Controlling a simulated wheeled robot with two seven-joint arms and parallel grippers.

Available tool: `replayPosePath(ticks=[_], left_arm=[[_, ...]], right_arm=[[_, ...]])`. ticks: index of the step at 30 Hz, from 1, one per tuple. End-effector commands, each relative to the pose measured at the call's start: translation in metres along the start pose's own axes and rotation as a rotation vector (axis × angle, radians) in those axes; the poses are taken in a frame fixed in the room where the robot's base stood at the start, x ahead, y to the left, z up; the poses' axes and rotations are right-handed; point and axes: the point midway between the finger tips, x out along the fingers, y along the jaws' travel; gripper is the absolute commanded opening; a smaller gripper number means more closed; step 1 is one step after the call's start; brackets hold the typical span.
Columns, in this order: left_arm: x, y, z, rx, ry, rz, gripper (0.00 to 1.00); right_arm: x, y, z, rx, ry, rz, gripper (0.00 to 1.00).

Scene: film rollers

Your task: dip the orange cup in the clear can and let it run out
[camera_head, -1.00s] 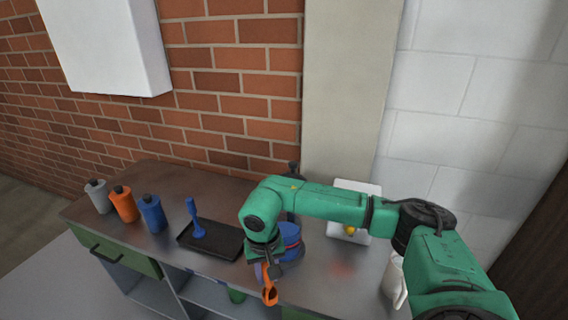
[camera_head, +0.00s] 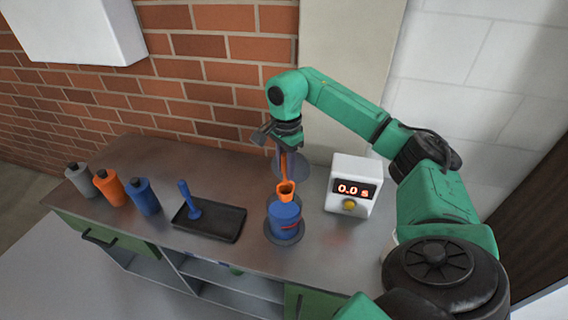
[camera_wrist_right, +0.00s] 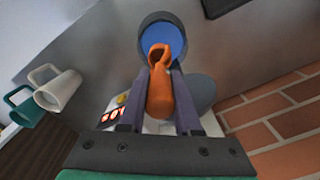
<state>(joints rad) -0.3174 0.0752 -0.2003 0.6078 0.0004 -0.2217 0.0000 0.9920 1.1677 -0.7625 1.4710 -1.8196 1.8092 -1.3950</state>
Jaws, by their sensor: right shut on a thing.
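The orange cup (camera_head: 286,190) is a small dipper cup with an upright handle. My right gripper (camera_head: 284,158) is shut on its handle and holds it upright over the can. A blue can (camera_head: 284,215) with a red mark stands on a round dark base below it; I see no other can here that looks clear. In the right wrist view the orange cup (camera_wrist_right: 160,60) overlaps the can's round opening, which shows blue inside (camera_wrist_right: 160,34). The right gripper's fingers (camera_wrist_right: 161,85) flank the handle. Whether the cup touches the contents is unclear. My left gripper is not in view.
A white timer box (camera_head: 354,184) reading 0.0 s stands right of the can. A black tray (camera_head: 225,222) with a blue roller (camera_head: 191,200) lies left. Grey (camera_head: 80,180), orange (camera_head: 109,187) and blue (camera_head: 143,197) bottles stand farther left. Two mugs (camera_wrist_right: 60,90) (camera_wrist_right: 20,105) show in the wrist view.

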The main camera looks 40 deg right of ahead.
Motion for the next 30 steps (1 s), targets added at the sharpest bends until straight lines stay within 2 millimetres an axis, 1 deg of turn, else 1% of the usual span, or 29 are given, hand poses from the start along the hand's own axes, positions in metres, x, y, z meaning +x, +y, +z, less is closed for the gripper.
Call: replayPosePath(ticks=[1, 3, 8, 10, 19, 30], left_arm=[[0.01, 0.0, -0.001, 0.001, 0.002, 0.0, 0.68], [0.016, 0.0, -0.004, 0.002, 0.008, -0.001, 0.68], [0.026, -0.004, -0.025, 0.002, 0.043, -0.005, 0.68], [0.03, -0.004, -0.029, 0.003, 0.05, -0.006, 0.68], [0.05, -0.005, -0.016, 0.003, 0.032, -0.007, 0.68], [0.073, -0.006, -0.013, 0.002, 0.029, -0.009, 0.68]], right_arm=[[0.011, 0.0, 0.0, -0.001, 0.0, 0.0, 0.0], [0.018, 0.0, 0.0, -0.001, 0.0, 0.0, 0.0], [0.032, 0.0, 0.0, -0.002, 0.0, 0.0, 0.0], [0.039, 0.0, 0.0, -0.002, 0.0, -0.001, 0.0], [0.069, 0.0, 0.0, -0.002, 0.0, 0.0, 0.0], [0.105, 0.0, 0.0, -0.002, 0.0, 0.0, 0.0]])
